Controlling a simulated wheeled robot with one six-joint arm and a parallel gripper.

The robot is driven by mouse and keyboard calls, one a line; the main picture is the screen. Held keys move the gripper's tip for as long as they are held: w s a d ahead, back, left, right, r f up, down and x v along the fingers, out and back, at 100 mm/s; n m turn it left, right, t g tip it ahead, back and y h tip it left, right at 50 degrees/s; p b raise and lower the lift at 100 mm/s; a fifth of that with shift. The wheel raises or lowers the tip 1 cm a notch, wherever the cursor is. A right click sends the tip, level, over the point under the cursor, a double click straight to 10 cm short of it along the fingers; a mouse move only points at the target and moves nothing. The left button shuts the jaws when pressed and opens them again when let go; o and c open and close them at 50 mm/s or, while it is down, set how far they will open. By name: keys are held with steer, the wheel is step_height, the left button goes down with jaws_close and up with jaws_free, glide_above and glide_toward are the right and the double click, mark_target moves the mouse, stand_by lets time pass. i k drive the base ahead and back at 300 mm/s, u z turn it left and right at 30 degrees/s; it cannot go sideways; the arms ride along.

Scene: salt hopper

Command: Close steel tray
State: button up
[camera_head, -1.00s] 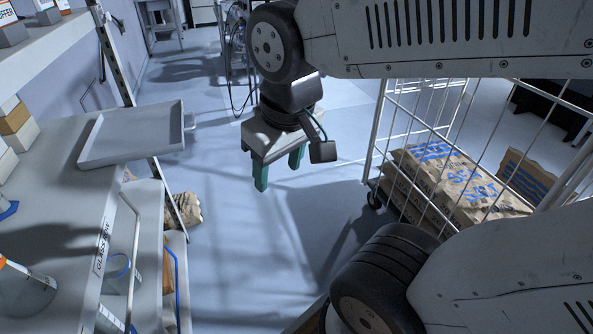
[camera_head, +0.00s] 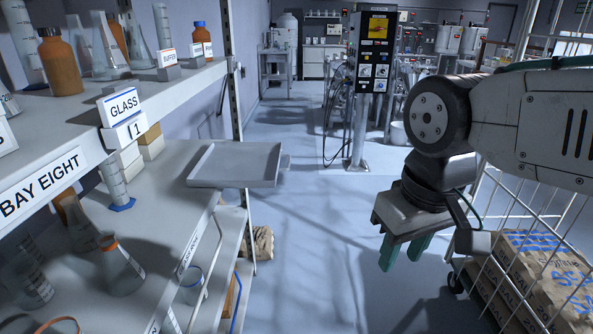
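The steel tray (camera_head: 237,165) is a shallow grey tray on the shelf unit at the left. It sticks out past the shelf's right edge over the aisle, with a small handle (camera_head: 285,162) on its right side. It looks empty. My gripper (camera_head: 402,254) hangs over the floor to the right of the tray, well apart from it. Its two green fingers point down and are spread, with nothing between them.
Shelves (camera_head: 160,215) at left hold flasks, brown bottles (camera_head: 62,62) and boxes. A wire cage cart (camera_head: 520,230) with salt sacks (camera_head: 550,270) stands at right. A control post (camera_head: 370,90) stands ahead. The aisle floor (camera_head: 320,230) between is clear.

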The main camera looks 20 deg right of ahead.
mark_target(236, 164)
steer(key=u, duration=0.1)
steer(key=k, duration=0.35)
steer(key=z, duration=1.05)
steer(key=i, duration=1.15)
steer(key=u, duration=0.85)
steer(key=i, duration=0.35)
steer(key=u, duration=0.4)
